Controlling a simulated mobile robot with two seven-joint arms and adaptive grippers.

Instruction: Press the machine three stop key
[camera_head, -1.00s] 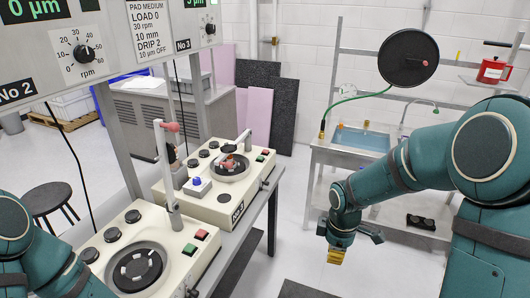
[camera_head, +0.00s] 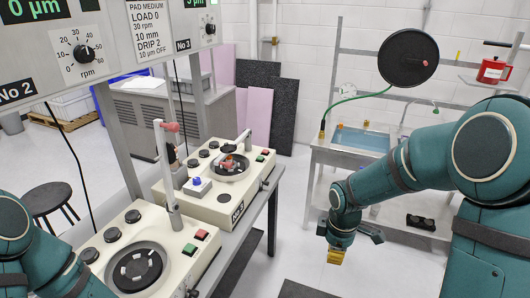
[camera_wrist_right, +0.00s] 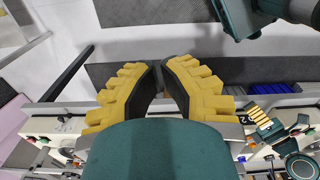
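Machine three (camera_head: 222,207) is the far cream polishing machine on the bench. Its red key (camera_head: 266,152) and green key (camera_head: 260,158) sit at its right front corner, small in the head view. The lettering on them is unreadable. My right gripper (camera_head: 336,257) hangs over the aisle, right of the machine and well apart from its keys. In the right wrist view, its yellow fingers (camera_wrist_right: 161,70) are together at the tips with nothing between them. My left gripper (camera_wrist_right: 264,131) shows small in the right wrist view, near the nearer machine; its opening is unclear.
The nearer machine (camera_head: 95,245) has its own red key (camera_head: 201,234) and green key (camera_head: 189,250). Uprights and a hanging panel (camera_head: 100,50) stand over the bench. A sink (camera_head: 362,138) is at the back right.

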